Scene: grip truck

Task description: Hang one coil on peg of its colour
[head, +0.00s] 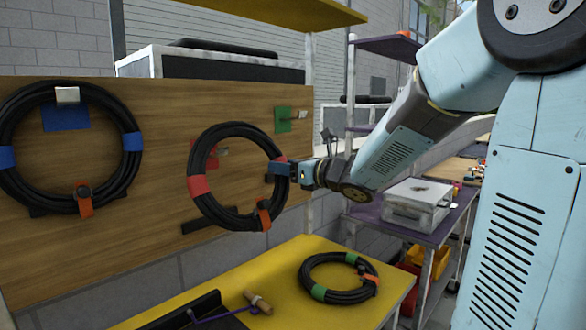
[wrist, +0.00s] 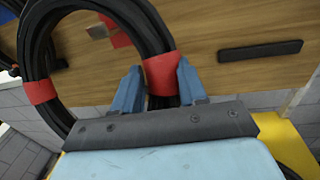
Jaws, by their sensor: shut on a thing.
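A black coil with red tape bands (head: 199,186) is held upright in front of the wooden board; it also shows in the wrist view (wrist: 160,70). My gripper (head: 282,168) is shut on its right side, with the blue fingers (wrist: 158,85) on either side of a red band. The red peg plate (head: 210,156) with its metal peg shows through the ring. I cannot tell whether the coil is around the peg or still in front of it. A blue-banded coil (head: 132,142) hangs on the blue peg (head: 67,97). A green-banded coil (head: 318,292) lies on the yellow table.
The green peg (head: 288,118) on the wooden board (head: 160,227) is bare. Black ledges are fixed low on the board, one showing in the wrist view (wrist: 260,51). A purple shelf (head: 432,233) with a metal box stands at right.

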